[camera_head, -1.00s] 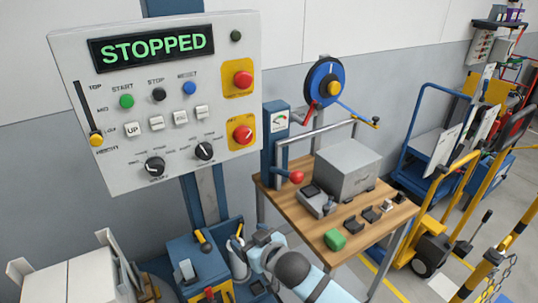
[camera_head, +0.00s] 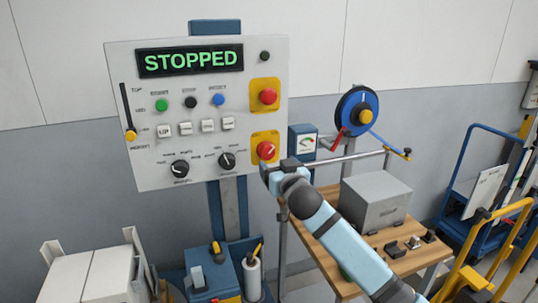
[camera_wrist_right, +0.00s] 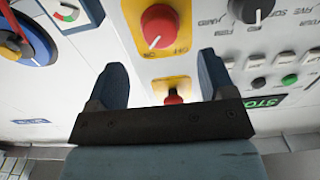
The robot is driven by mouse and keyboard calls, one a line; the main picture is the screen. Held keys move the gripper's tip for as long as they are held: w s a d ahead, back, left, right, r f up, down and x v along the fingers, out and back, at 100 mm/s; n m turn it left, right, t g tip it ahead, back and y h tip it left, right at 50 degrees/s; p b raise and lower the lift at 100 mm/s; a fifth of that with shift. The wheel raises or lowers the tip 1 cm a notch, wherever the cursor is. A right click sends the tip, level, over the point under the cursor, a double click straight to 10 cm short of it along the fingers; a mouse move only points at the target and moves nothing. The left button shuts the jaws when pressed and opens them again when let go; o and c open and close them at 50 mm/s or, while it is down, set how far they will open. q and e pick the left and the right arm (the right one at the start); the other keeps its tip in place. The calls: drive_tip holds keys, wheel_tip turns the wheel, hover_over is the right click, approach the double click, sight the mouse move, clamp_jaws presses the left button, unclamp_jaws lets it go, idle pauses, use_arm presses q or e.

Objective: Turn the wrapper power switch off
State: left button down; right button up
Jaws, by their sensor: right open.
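The wrapper power switch (camera_head: 266,150) is a red rotary knob with a white pointer line on a yellow plate, at the lower right of the grey control panel (camera_head: 150,85). It shows large in the right wrist view (camera_wrist_right: 159,26), upside down, with its pointer slanted. My right gripper (camera_head: 277,166) is at the panel's lower right edge, just below the knob. In the right wrist view the open fingers (camera_wrist_right: 162,62) stand apart with nothing between them, and the knob lies beyond the tips, not touched. My left gripper is not in view.
A red push button (camera_head: 268,97) on another yellow plate sits above the switch. The display (camera_head: 190,61) reads STOPPED. Two black dials (camera_head: 180,169) are left of the switch. A wooden table (camera_head: 325,235) with a grey box (camera_head: 375,200) stands right of the panel.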

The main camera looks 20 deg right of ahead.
sight(268, 154)
drive_tip(key=w, duration=0.7)
drive_tip(key=shift+w+a, duration=0.1)
drive_tip(key=shift+w, duration=0.25)
drive_tip(key=shift+c, duration=0.4)
drive_tip(key=c, duration=0.8)
drive_tip(key=shift+c, duration=0.2)
